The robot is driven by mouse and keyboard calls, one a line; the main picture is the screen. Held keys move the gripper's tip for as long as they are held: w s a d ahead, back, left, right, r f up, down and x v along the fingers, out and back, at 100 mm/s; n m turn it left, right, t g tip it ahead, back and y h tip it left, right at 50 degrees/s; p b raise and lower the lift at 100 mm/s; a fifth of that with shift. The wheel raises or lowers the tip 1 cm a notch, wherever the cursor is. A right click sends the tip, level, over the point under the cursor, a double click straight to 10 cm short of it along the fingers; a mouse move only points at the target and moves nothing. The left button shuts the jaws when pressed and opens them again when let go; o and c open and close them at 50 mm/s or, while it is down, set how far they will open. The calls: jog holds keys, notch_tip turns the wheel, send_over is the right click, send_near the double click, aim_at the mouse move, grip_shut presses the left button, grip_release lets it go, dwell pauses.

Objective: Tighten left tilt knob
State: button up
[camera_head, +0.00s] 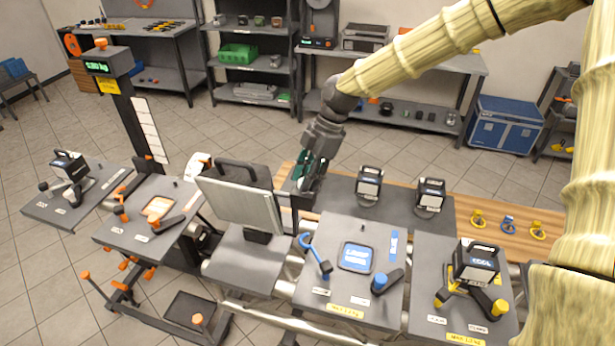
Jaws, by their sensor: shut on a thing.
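My gripper (308,178) points down at the centre, just right of a grey panel-shaped head (240,203) with a dark handle on top. The head stands tilted on a grey plate (235,268). The teal fingers are shut on a small part at the head's right side. I take it for the left tilt knob, but the fingers hide it and its outline is not clear. A dark upright piece shows just below the fingers.
A plate with a blue-lit square (356,257), a blue lever (315,255) and a blue knob (379,283) lies right of the head. A small lamp (475,262) stands farther right. Two more lamps (369,183) (430,195) stand behind. An orange-handled plate (150,215) is left.

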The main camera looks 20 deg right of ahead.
jog(key=shift+s+f, duration=0.1)
jog(key=shift+f, duration=0.1)
jog(key=m+t+b, duration=0.1)
jog(key=m+b, duration=0.1)
jog(key=m, duration=0.1)
jog(key=shift+s+f, duration=0.1)
jog(key=shift+f, duration=0.05)
jog(key=m+t+b, duration=0.1)
jog(key=m, duration=0.1)
jog(key=m+t+b, duration=0.1)
jog(key=m, duration=0.2)
jog(key=shift+s+h, duration=0.15)
jog(key=shift+h, duration=0.25)
jog(key=m+b, duration=0.1)
jog(key=m, duration=0.2)
jog(key=m+t+h, duration=0.1)
jog(key=m, duration=0.1)
jog(key=shift+s+a+m+t+b, duration=0.1)
jog(key=shift+m+t+b, duration=0.2)
jog(key=shift+m+b, duration=0.1)
jog(key=shift+a+m+t+h, duration=0.15)
jog(key=shift+m+h, duration=0.35)
jog(key=shift+m, duration=0.55)
jog(key=shift+m+t+h, duration=0.15)
jog(key=shift+m+h, duration=0.35)
jog(key=shift+m, duration=0.55)
jog(key=o, duration=1)
jog(key=shift+r, duration=0.2)
